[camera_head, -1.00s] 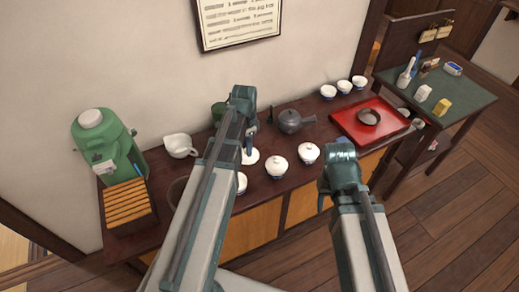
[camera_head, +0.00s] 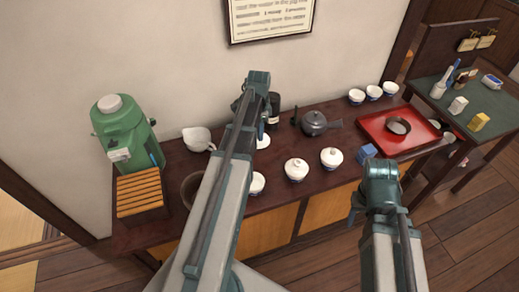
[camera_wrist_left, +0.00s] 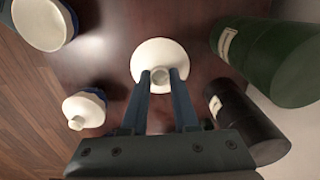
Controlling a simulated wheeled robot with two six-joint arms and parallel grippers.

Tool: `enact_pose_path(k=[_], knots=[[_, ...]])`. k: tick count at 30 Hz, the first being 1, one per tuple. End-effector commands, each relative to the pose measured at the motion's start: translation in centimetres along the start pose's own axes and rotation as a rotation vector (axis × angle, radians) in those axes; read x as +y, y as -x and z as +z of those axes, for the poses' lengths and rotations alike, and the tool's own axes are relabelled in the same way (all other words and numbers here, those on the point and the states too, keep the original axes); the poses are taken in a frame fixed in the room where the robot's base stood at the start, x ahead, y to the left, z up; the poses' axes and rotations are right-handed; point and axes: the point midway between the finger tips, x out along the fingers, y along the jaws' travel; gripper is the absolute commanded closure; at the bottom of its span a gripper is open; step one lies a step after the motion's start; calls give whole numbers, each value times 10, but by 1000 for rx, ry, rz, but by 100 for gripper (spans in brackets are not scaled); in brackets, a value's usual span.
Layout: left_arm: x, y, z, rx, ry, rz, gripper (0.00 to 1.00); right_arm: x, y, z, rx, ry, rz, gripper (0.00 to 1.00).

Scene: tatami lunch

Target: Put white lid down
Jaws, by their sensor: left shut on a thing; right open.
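The white lid (camera_head: 262,141) is by the left forearm, over the back part of the dark table. In the left wrist view the round lid (camera_wrist_left: 158,52) is knob-side toward the camera. My left gripper (camera_wrist_left: 160,78) is shut on its knob. I cannot tell whether the lid touches the table. A white bowl (camera_head: 258,184) in front is partly hidden by my left arm. Two white lidded bowls (camera_head: 296,170) (camera_head: 331,158) stand to the right. My right gripper (camera_head: 358,208) is open and empty at the table's front edge; its fingers are poorly visible.
A black canister (camera_wrist_left: 245,120) and a dark green one (camera_wrist_left: 265,60) stand close beside the lid. A dark teapot (camera_head: 315,123), a blue block (camera_head: 367,151) and a red tray (camera_head: 378,124) are to the right. A white pitcher (camera_head: 198,139) and green dispenser (camera_head: 127,135) are left.

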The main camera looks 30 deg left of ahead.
Motion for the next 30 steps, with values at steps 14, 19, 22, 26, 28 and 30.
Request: enact_pose_path(k=[14,19,22,26,28,30], knots=[[0,-36,0,0,0,0,100,-3,-36,-2,0,0,0,50],[0,-56,0,0,0,0,100,-5,-56,-3,0,0,0,50],[0,-67,0,0,0,0,100,-6,-67,-4,0,1,0,50],[0,-68,0,0,0,0,100,-6,-68,-4,0,1,0,50],[0,-66,0,0,0,0,100,-6,-66,-4,0,1,0,50],[0,-66,0,0,0,0,100,-6,-66,-4,0,1,0,50]])
